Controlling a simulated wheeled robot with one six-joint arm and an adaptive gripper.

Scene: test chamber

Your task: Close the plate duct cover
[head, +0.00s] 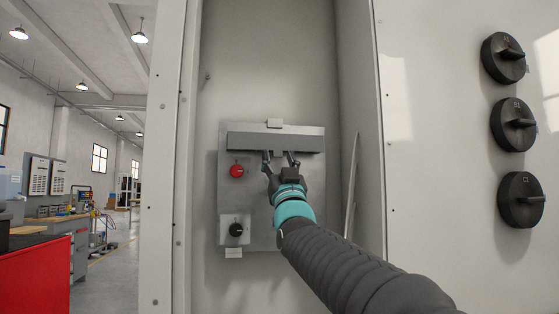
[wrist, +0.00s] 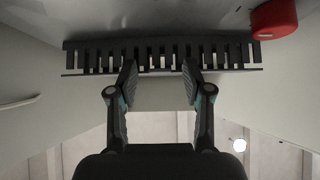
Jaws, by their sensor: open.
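The plate duct (head: 275,142) is a long dark grey bar across the upper part of a metal plate (head: 262,228) inside the cabinet. In the wrist view the duct (wrist: 90,58) shows a row of comb-like slots with a thin strip along its lower edge. I cannot tell which part is the cover or how far it is open. My gripper (head: 280,157) is open and empty, with its fingertips at the duct's lower edge. In the wrist view the two fingers of my gripper (wrist: 160,70) stand apart in front of the slots. I cannot tell whether they touch.
A red knob (head: 237,171) sits just below the duct's left end, with a black rotary switch (head: 236,230) lower down. The cabinet's right wall (head: 361,120) is close to my arm. A thin upright panel (head: 352,185) stands by it. Black dials (head: 513,125) are outside, right.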

